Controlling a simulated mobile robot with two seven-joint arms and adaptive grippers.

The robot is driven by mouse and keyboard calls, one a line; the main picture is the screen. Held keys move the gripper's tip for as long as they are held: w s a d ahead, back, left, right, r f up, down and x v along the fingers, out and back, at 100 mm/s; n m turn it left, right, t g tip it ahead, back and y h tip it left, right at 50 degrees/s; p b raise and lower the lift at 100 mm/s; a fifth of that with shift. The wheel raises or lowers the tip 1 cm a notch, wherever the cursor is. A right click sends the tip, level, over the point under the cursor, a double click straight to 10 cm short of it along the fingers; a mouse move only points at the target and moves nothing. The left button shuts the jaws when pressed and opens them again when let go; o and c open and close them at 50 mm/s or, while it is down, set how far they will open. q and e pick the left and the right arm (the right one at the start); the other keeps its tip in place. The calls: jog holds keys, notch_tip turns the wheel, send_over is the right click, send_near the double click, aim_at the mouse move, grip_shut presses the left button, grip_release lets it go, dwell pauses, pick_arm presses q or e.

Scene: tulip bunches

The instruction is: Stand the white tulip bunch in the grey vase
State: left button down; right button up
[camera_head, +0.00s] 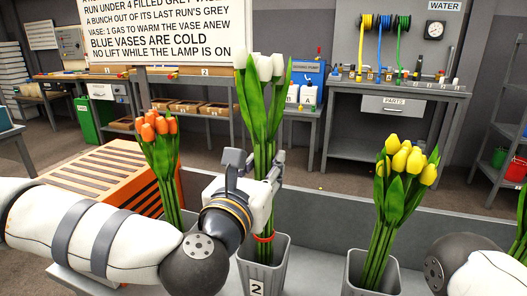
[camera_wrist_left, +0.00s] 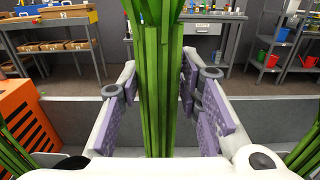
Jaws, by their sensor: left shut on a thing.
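The white tulip bunch (camera_head: 264,68) is upright in the middle of the head view, with green stems and a red band low down. My left gripper (camera_head: 263,172) is shut on its stems. The stems (camera_wrist_left: 163,90) stand between the purple finger pads in the left wrist view. The grey vase (camera_head: 258,284) marked 2 is directly below. The red band is at the level of the vase mouth, and the lower stem ends are hidden by the vase front. I cannot tell how deep they reach. My right gripper is out of view; only part of that arm shows at lower right.
Yellow tulips (camera_head: 408,160) stand in another grey vase (camera_head: 354,286) to the right. Orange tulips (camera_head: 158,128) stand to the left, their base hidden by my left arm. An orange slatted box (camera_head: 95,180) is behind my left arm. A sign (camera_head: 160,35) rises behind.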

pick_arm(q)
notch_tip(320, 180, down, 10)
jog(key=b, duration=0.5)
jog(key=shift+f, duration=0.15)
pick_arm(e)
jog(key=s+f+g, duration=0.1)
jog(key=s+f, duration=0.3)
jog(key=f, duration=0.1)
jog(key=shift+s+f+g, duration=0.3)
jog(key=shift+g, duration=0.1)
pick_arm(q)
jog(key=shift+f, duration=0.1)
jog(key=shift+f+b, duration=0.35)
jog(key=shift+f, duration=0.2)
jog(key=shift+c, duration=2.2)
grip_release()
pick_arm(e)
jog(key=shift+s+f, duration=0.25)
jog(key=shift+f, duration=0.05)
pick_arm(q)
jog(key=v, duration=0.7)
jog(key=shift+s, duration=0.25)
